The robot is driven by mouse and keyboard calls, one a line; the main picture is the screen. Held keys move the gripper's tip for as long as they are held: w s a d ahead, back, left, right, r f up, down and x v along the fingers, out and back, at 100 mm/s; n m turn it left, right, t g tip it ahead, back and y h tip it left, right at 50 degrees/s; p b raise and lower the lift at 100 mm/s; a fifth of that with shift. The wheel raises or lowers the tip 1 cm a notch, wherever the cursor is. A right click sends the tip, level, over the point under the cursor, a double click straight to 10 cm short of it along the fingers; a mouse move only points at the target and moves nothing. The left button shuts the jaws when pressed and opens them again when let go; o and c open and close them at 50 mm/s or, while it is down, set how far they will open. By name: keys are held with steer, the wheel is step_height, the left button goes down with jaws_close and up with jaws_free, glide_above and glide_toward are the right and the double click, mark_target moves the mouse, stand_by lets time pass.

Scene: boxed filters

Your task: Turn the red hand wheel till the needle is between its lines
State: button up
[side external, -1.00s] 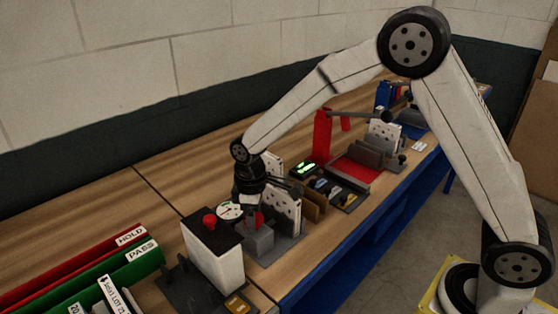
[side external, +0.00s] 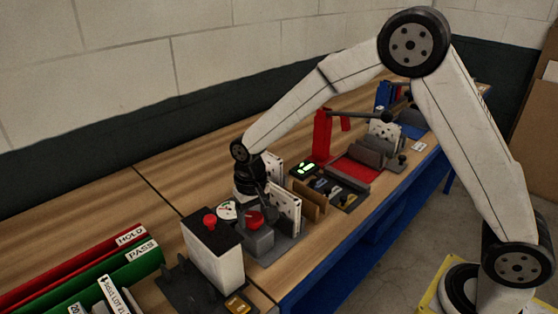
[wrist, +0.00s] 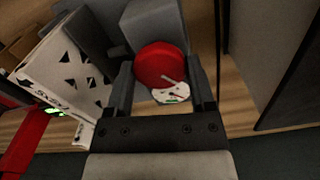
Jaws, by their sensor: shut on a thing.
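The red hand wheel (side external: 254,218) sits on a grey block in the side view, and shows large in the wrist view (wrist: 160,64). My gripper (wrist: 163,80) has one finger on each side of the wheel and is shut on it. A round white gauge (side external: 227,211) stands beside the wheel. In the wrist view its face (wrist: 180,95) shows a green mark and a dark needle, partly covered by the wheel. I cannot tell whether the needle lies between its lines.
A white box with a dark top and red button (side external: 216,255) stands close to the wheel block. White perforated panels (side external: 286,210) stand on the other side. Red and green HOLD and PASS binders (side external: 125,262) lie at lower left.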

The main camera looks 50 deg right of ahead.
mark_target(253, 217)
steer(key=shift+r+m, duration=0.1)
steer(key=shift+m, duration=0.5)
steer(key=o, duration=1.2)
steer(key=shift+r, duration=0.1)
steer(key=shift+r, duration=3.8)
steer(key=s+d+f+n+t, duration=0.1)
steer(key=s+d, duration=0.2)
steer(key=s, duration=0.2)
steer(key=s+d+f+n, duration=0.1)
steer(key=s+d+f, duration=0.1)
steer(key=s+d, duration=0.2)
steer(key=s+d+f+n+t, duration=0.1)
steer(key=s+d+f, duration=0.1)
steer(key=s, duration=0.6)
steer(key=shift+d+t, duration=0.3)
steer(key=shift+d, duration=0.35)
